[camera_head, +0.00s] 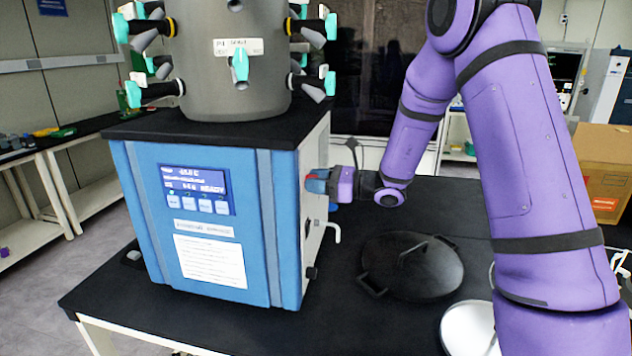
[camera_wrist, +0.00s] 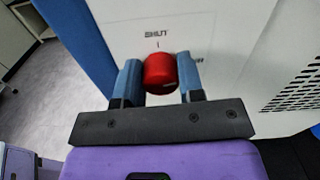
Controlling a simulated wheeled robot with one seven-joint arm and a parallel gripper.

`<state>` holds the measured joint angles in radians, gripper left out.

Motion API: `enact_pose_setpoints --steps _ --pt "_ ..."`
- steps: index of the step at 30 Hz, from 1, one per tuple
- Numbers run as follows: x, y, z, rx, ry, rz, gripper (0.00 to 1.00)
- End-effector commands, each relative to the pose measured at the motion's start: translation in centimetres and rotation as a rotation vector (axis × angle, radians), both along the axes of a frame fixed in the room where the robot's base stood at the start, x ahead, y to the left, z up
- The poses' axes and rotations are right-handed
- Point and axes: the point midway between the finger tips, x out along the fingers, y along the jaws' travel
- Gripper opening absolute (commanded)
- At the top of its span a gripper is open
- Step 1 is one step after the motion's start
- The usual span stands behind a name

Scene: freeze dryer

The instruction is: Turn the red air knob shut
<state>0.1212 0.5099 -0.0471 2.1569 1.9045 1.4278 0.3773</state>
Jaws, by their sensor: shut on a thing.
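The red air knob (camera_wrist: 160,73) is on the white side panel of the freeze dryer, just below a printed "SHUT" label with a short mark. My gripper (camera_wrist: 160,82) has its two blue fingers on either side of the knob, shut on it. In the head view my gripper (camera_head: 318,182) is at the right side of the freeze dryer (camera_head: 200,235); the knob is mostly hidden there by the fingers. A second label, partly hidden, is to the right of the knob in the wrist view.
A black lid with handles (camera_head: 412,266) lies on the black table (camera_head: 350,320), right of the freeze dryer. A white round dish (camera_head: 468,328) is at the front right.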

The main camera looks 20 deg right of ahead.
Motion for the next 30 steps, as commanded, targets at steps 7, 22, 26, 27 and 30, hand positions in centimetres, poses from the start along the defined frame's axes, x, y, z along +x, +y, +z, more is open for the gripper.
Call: enact_pose_setpoints --steps 7,22,26,27,30 --pt "-0.07 -0.04 -0.04 -0.117 -0.201 -0.002 0.12" --pt "-0.18 0.00 -0.13 -0.355 -0.613 -0.001 0.12" --pt "-0.21 0.07 -0.17 -0.416 -0.719 0.000 0.12" --pt "-0.22 0.07 -0.18 -0.435 -0.751 0.000 0.12" --pt "-0.23 0.07 -0.21 -0.480 -0.828 0.000 0.12"
